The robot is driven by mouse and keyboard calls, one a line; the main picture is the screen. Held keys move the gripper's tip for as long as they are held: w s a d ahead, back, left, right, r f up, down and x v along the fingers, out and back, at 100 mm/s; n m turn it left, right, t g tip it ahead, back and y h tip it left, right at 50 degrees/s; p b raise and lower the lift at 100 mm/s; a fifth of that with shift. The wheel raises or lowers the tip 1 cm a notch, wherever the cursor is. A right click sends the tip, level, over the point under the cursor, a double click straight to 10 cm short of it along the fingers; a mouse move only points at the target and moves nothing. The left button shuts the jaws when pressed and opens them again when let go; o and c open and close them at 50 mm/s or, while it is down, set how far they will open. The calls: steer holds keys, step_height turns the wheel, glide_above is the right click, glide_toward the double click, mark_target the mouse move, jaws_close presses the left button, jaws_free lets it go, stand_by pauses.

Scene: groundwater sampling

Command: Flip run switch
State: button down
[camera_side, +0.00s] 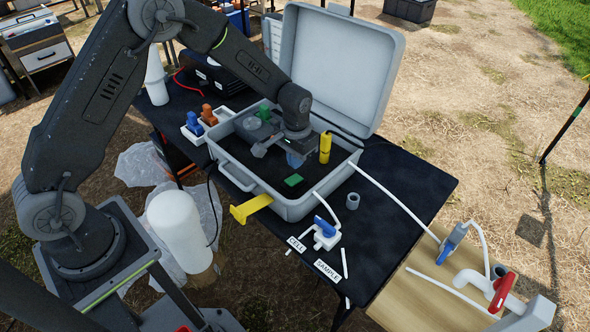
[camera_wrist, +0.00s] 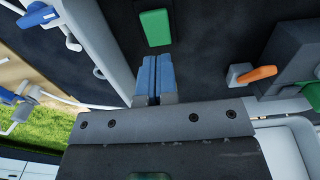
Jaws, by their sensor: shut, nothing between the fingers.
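My gripper (camera_side: 294,160) hangs inside the open grey case, above its dark panel. In the wrist view its blue fingertips (camera_wrist: 154,62) are together, with nothing between them. A green block (camera_side: 293,180) lies on the panel near the fingertips; in the wrist view the green block (camera_wrist: 155,27) is just beyond them, with a gap in the picture. An orange lever (camera_wrist: 257,74) on a grey mount is right of the fingers in the wrist view. No run switch label is readable, so I cannot tell which part is the switch.
The case's wall (camera_side: 298,208) surrounds the panel, and its lid (camera_side: 345,60) stands open behind. A yellow cylinder (camera_side: 325,147) stands right of my gripper. Blue (camera_side: 193,124) and orange (camera_side: 208,115) valves sit left of the case. A blue-handled valve (camera_side: 325,228) is in front.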

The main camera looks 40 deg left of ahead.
step_height(320, 180, up, 10)
steer(key=shift+f, duration=0.2)
step_height(320, 180, up, 8)
steer(key=t, duration=0.1)
glide_above(296, 177)
steer(key=s, duration=0.4)
steer(key=s+a+r+t, duration=0.2)
steer(key=s+r, duration=0.4)
steer(key=s, duration=0.2)
steer(key=s+r+t, duration=0.2)
steer(key=s, duration=1.2)
steer(key=shift+a+r+t, duration=0.2)
steer(key=shift+t, duration=0.1)
steer(key=shift+s, duration=0.1)
